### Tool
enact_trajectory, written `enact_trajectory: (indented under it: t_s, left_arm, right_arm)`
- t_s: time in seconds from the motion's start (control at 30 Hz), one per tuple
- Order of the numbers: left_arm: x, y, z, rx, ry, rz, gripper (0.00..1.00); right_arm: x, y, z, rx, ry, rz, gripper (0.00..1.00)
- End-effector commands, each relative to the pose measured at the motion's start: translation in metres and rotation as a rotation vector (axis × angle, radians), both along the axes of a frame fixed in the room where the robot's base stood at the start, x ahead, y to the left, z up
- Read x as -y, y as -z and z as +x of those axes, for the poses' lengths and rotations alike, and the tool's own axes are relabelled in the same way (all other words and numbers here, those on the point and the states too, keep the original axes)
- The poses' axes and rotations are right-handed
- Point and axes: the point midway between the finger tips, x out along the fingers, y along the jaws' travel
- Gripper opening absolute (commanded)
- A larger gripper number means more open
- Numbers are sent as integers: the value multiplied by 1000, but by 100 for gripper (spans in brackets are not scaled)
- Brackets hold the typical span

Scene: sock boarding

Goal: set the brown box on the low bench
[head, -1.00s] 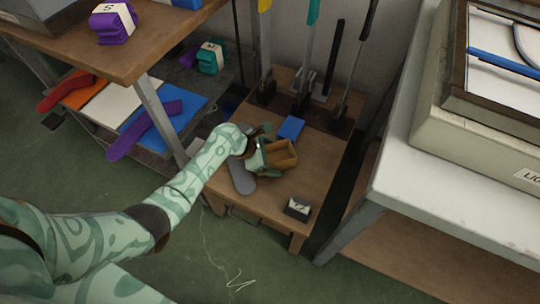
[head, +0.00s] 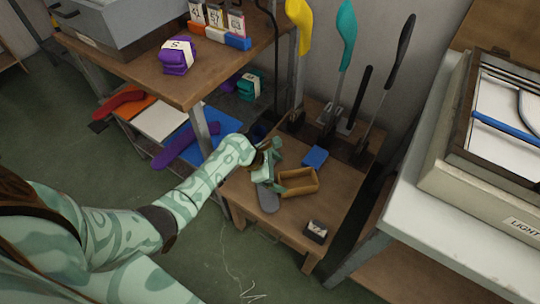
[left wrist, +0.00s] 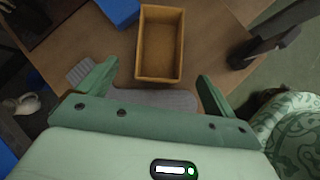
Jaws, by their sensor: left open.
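The brown box (head: 300,190) is an open-topped tray-like box and rests on the low wooden bench (head: 345,190), its open side up. My left gripper (head: 279,180) is just left of the box, low over the bench. In the left wrist view the box (left wrist: 160,45) lies ahead of my left gripper (left wrist: 158,72), with its near end between the two spread fingers. The fingers are open, with a gap on each side of the box. My right gripper does not show in either view.
On the bench are a blue block (head: 315,157), a grey flat sock form (head: 268,200) and a dark labelled block (head: 316,231). Upright tools (head: 345,100) stand at its back. A higher table (head: 125,70) is left, a white table (head: 440,210) right.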

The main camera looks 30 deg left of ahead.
Motion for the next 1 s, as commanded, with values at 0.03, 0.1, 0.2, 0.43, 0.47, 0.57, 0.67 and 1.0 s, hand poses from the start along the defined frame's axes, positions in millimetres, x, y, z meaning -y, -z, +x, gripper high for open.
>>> enact_trajectory:
  t_s: [0.03,0.1,0.2,0.43,0.47,0.57,0.67,1.0]
  left_arm:
    - [-4,-12,-3,4,1,2,92]
    - [-7,-15,-6,2,1,1,92]
    - [-9,-16,-9,-1,1,0,92]
    - [-9,-14,-10,0,3,2,92]
    - [-9,-14,-10,7,10,10,92]
    - [-6,-19,-12,93,86,90,92]
    - [-1,-31,-16,245,218,234,92]
    - [26,-98,-39,748,652,790,92]
  right_arm:
    - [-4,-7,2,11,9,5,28]
    - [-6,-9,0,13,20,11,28]
    - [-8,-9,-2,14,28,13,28]
    - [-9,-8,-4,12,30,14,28]
    - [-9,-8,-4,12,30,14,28]
    - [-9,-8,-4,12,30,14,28]
    - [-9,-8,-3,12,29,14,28]
    - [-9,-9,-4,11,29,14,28]
